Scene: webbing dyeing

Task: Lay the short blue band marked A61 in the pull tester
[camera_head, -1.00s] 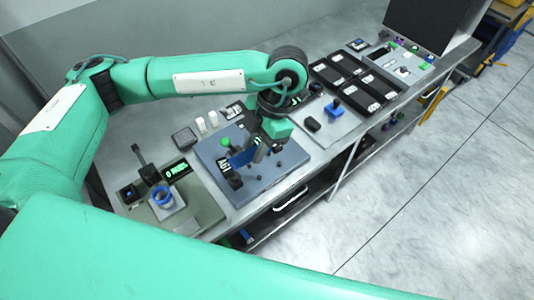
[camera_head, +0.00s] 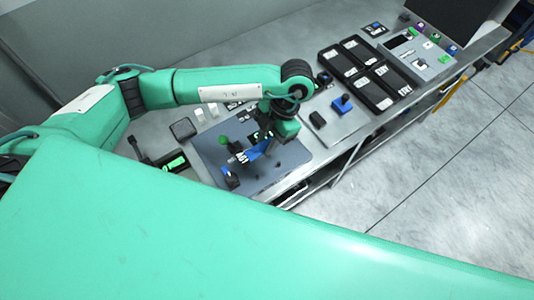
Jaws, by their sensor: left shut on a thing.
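The pull tester is a blue-grey plate (camera_head: 292,158) with a green knob (camera_head: 223,140) and dark fittings, in the middle of the head view. My left gripper (camera_head: 262,138) reaches over the plate from above and is shut on the blue band (camera_head: 258,150). The band's dark label with white A61 (camera_head: 241,157) hangs on its left side, close to the tester's fittings. Whether the band touches the tester is not clear. The band's far end is partly hidden by my gripper. My right gripper is not in view.
Black trays with white labels (camera_head: 354,73) and a board with a blue-knobbed piece (camera_head: 342,103) stand to the right. White jars (camera_head: 200,114) and a dark box (camera_head: 183,129) sit behind the tester.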

